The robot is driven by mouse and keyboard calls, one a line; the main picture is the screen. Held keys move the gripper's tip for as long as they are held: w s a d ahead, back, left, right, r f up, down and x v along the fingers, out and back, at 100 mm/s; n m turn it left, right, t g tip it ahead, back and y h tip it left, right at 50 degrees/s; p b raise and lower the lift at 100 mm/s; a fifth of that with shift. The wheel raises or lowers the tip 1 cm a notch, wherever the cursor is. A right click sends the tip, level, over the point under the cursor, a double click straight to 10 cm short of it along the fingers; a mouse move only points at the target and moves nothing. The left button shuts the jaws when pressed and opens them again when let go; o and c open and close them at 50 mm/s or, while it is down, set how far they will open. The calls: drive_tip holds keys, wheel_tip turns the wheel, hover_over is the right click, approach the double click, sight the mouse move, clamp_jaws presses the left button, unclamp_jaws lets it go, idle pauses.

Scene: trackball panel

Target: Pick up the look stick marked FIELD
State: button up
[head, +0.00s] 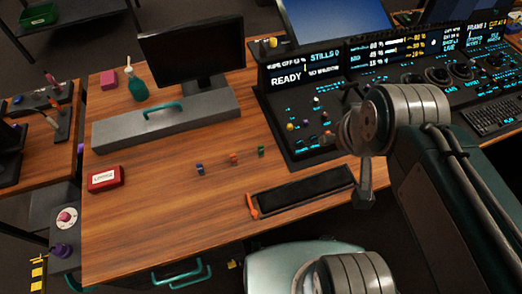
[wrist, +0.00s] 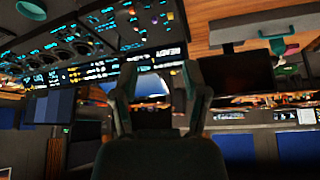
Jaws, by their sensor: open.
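In the head view my arm reaches over the right part of the table, near the control panel and apart from the sticks. The wrist view shows no stick clearly.
A lit control panel (head: 300,112) stands right of the sticks. A black tray (head: 300,192) with an orange end lies in front. A grey box (head: 170,124) with a teal handle and a monitor (head: 192,50) stand behind. A red case (head: 106,179) lies left. The wood around the sticks is clear.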

drive_tip(key=shift+o, duration=0.5)
drive_tip(key=n+g, duration=0.4)
drive_tip(key=g, duration=0.2)
hover_over(261, 149)
drive_tip(key=f, duration=2.1)
drive_tip(key=shift+w, duration=0.2)
drive_tip(key=shift+a+f, duration=0.1)
drive_tip(key=shift+f, duration=0.25)
drive_tip(key=f, duration=1)
drive_tip(key=shift+w+f, duration=0.2)
drive_tip(key=shift+f, duration=0.15)
clamp_jaws()
